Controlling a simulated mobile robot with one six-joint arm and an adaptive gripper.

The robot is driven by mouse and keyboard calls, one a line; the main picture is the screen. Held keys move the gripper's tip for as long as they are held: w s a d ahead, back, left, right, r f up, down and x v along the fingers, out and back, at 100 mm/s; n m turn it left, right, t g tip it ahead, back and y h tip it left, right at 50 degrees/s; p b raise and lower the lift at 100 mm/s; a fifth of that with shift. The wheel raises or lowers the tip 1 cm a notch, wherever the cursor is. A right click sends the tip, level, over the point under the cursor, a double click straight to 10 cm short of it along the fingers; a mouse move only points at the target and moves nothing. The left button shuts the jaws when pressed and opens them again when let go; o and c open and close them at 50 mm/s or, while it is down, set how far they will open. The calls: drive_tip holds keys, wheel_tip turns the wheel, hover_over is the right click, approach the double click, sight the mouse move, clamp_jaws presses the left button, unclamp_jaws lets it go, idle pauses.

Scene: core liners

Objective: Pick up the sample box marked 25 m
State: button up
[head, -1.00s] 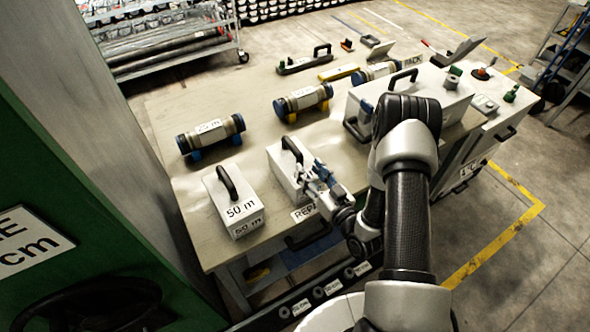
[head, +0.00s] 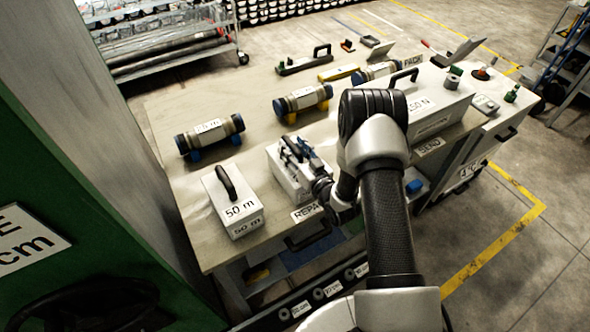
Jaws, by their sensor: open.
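A light grey box with a dark handle (head: 283,175) stands on the table, right of a similar box marked 50 m (head: 233,203). Its own marking is hidden by my gripper, so I cannot read whether it says 25 m. My gripper (head: 292,152) is open at the top of this box, close to its handle. I cannot tell whether the fingers are around the handle or only beside it. Both boxes stand upright.
Blue-capped cylinders, one on the left (head: 210,134) and one in the middle (head: 303,100), lie behind the boxes on the table (head: 250,152). A large grey case (head: 437,105) stands to the right. A green cabinet (head: 60,210) is close on the left.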

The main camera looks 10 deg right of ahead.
drive_tip(key=shift+c, duration=0.2)
clamp_jaws()
idle(0.8)
drive_tip(key=shift+r, duration=0.1)
